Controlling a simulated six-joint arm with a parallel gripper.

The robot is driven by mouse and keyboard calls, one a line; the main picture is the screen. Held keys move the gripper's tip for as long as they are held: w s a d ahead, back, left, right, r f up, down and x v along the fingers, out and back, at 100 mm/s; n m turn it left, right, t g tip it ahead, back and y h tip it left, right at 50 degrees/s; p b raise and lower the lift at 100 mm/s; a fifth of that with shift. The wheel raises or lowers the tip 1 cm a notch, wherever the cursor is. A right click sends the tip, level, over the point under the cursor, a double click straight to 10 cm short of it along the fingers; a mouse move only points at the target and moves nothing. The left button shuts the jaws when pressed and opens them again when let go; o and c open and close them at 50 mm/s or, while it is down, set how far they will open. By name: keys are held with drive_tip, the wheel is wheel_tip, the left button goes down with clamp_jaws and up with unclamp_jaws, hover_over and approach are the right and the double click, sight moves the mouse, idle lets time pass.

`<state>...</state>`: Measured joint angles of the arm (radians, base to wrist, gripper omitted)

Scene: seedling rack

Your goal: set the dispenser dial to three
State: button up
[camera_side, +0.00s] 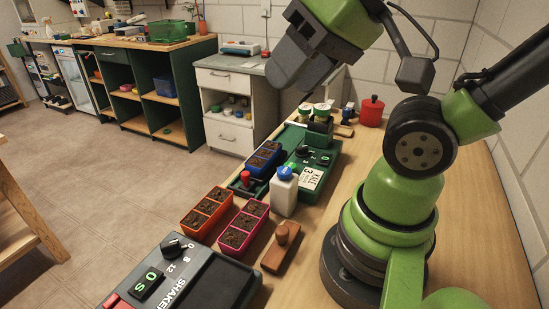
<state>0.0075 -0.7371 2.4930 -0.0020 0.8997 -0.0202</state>
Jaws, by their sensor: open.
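The dispenser (326,172) is a green unit on the bench, right of the blue tray. A black dial (302,152) sits on its top; its pointer is too small to read. A white card (311,178) on it reads KALE and 3. My gripper (284,82) is open and empty, high above the bench and apart from the dispenser. It hangs up and to the left of the dial in the picture.
A white bottle with a blue cap (284,192) stands close in front of the dispenser. A grey shaker with a knob (173,245), wooden tamper (282,248) and red pot (372,111) stand around.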

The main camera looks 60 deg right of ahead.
drive_tip(key=w+d+f+n+g+h, duration=0.2)
drive_tip(key=w+d+n+g, duration=0.1)
drive_tip(key=w+d+n, duration=0.3)
drive_tip(key=n+g, duration=0.4)
drive_tip(key=n, duration=0.4)
approach(299, 147)
wheel_tip(299, 147, down, 9)
drive_tip(key=shift+w+f, duration=0.1)
